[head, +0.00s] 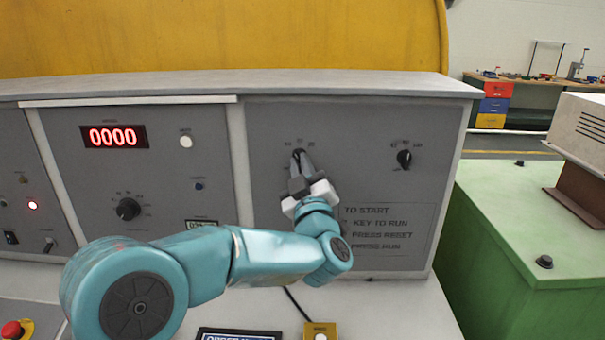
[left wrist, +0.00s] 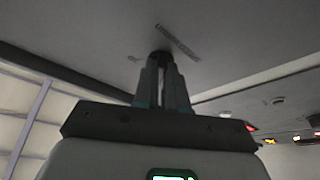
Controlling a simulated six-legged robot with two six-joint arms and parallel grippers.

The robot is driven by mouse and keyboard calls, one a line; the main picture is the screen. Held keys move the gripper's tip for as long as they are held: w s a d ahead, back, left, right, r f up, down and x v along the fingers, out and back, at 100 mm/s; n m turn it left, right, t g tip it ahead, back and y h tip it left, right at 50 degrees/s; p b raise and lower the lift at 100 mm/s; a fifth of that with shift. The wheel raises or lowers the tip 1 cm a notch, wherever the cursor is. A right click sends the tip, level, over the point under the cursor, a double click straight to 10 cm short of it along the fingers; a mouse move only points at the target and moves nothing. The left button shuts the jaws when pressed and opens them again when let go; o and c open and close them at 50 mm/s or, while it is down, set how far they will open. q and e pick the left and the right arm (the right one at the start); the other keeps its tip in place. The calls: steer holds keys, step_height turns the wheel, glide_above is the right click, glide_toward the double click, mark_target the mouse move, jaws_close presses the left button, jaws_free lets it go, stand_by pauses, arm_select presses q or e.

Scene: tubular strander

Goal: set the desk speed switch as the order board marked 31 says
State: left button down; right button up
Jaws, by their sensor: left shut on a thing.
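The desk (head: 285,250) has a grey sloped panel with several black rotary knobs. My left gripper (head: 299,165) is shut on a small black knob (head: 299,153) on the right-hand panel, under a short row of numbers too small to read for sure. In the left wrist view the two fingers (left wrist: 163,80) close around the dark knob (left wrist: 160,56), and a printed label shows beside it. The knob's pointer is hidden by the fingers. A dark board (head: 238,334) with partly cut-off lettering shows at the bottom edge; its marking cannot be read. My right gripper is not in view.
Another knob (head: 404,158) is to the right and one (head: 128,209) to the left, below a red display (head: 114,136) reading 0000. A red stop button (head: 12,330) is at lower left. A yellow box (head: 320,331) stands at the front. A green cabinet (head: 520,240) is at right.

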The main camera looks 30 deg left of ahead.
arm_select(q)
steer(key=m, duration=0.1)
steer(key=m+t+h+b, duration=0.1)
steer(key=m, duration=0.1)
steer(key=m+t+b, duration=0.1)
steer(key=shift+s+a+r, duration=0.15)
steer(key=shift+s+a, duration=0.05)
steer(key=shift+a, duration=0.05)
steer(key=shift+r+m+t+h+b, duration=0.1)
steer(key=shift+m+t+h+b, duration=0.65)
steer(key=shift+m, duration=1.55)
steer(key=shift+h, duration=0.35)
steer(key=c, duration=1.2)
jaws_free()
steer(key=b+v, duration=0.3)
steer(key=v, duration=1.3)
steer(key=shift+s, duration=0.15)
steer(key=shift+s, duration=0.1)
